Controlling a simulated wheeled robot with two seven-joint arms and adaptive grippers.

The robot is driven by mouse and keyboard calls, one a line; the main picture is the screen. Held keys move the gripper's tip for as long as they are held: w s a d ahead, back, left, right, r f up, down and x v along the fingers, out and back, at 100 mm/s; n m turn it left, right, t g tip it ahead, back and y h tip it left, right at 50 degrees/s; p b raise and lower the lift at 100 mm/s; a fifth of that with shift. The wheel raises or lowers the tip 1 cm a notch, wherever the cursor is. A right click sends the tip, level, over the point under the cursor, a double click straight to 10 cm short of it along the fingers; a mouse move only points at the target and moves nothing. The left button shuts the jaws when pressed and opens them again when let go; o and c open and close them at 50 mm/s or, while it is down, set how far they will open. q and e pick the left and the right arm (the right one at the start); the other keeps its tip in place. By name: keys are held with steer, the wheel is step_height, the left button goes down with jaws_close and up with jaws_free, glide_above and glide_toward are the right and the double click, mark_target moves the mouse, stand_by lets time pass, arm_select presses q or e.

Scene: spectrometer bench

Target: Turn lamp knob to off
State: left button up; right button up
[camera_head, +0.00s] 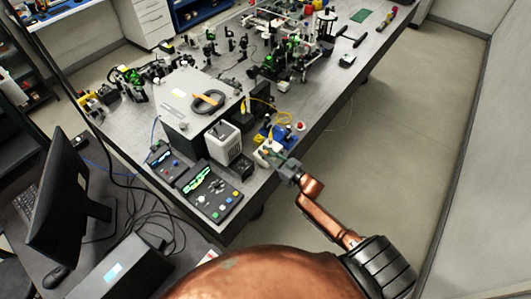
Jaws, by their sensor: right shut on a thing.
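My right gripper (274,159) is at the near right edge of the optical bench. Its jaws are shut on a small part at a pale box (261,159), which I take for the lamp knob; the fingers hide it and its setting cannot be read. A white vented unit (223,144) stands upright just left of the gripper. My left gripper is not in view.
Control boxes with lit green displays (197,180) and a blue holder (271,134) crowd the grey bench (130,118). A large box with a coiled cable (185,92) and several optics stand behind. A monitor (62,205) is at left. The floor at right is clear.

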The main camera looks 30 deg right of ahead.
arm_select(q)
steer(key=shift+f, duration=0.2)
arm_select(e)
steer(key=shift+y, duration=0.3)
jaws_close()
steer(key=shift+d+f+n+g+y+b, duration=0.15)
steer(key=shift+n+g+y+b, duration=0.35)
steer(key=shift+n+y+b, duration=0.45)
steer(key=n+g+y+b, duration=0.3)
steer(key=g+y+b, duration=0.1)
steer(key=b, duration=0.3)
steer(key=n+g+y+b, duration=0.4)
steer(key=b, duration=0.3)
steer(key=shift+f+b, duration=0.2)
steer(key=shift+b, duration=0.2)
steer(key=shift+r+n+g+y+b, duration=0.15)
steer(key=shift+n+g+y+b, duration=0.4)
steer(key=shift+b, duration=0.35)
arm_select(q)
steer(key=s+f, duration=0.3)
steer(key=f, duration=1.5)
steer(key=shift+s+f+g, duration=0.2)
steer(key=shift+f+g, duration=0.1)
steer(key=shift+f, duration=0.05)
arm_select(e)
steer(key=shift+r, duration=0.15)
steer(key=o, duration=0.9)
jaws_free()
